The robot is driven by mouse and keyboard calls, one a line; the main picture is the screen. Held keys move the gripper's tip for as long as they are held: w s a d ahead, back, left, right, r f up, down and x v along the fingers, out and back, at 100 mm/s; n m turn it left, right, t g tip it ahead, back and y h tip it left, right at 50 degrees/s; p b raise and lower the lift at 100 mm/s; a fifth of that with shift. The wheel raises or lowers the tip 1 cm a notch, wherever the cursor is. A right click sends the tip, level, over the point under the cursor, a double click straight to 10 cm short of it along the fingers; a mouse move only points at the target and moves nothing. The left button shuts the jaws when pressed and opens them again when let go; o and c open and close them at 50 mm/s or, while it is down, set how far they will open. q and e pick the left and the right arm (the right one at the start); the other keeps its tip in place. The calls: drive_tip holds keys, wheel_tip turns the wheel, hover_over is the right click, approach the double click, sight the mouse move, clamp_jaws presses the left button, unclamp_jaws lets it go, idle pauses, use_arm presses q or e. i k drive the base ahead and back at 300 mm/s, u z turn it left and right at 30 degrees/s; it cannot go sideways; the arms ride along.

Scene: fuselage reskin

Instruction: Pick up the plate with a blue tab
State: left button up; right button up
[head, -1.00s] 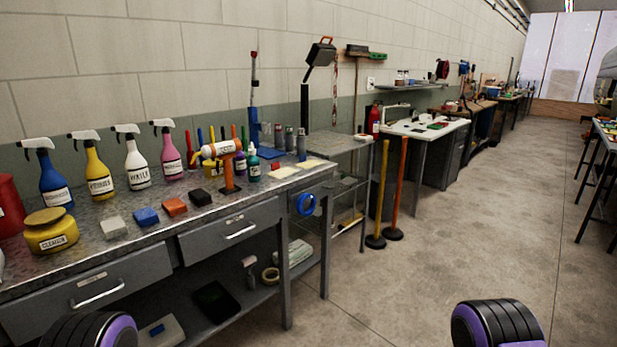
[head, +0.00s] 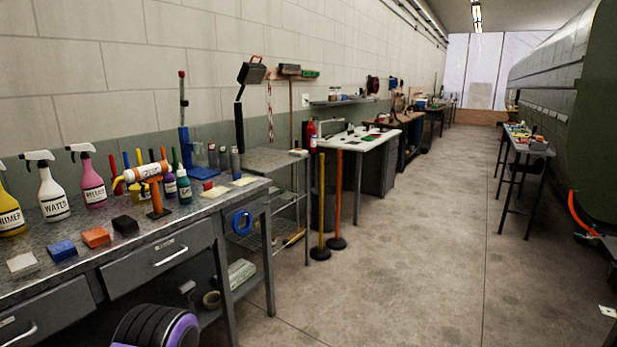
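I cannot make out a plate with a blue tab in the head view. Blue items that do show are a blue block (head: 62,251) on the near metal workbench and a blue tape ring (head: 242,222) hanging at the bench's right end. A purple and black part of my own arm shows at the bottom left. Neither gripper's fingers are in view.
The metal workbench (head: 190,222) with bottles and blocks runs along the left wall. A wire shelf cart (head: 275,160), a yellow post (head: 321,205) and an orange post (head: 339,200) stand past it. A narrow table (head: 514,141) stands at right beside the green fuselage (head: 595,120). The floor (head: 410,250) between is clear.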

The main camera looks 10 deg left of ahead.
sight(238, 180)
drive_tip(key=z, duration=0.6)
drive_tip(key=i, duration=1.6)
drive_tip(key=u, duration=0.4)
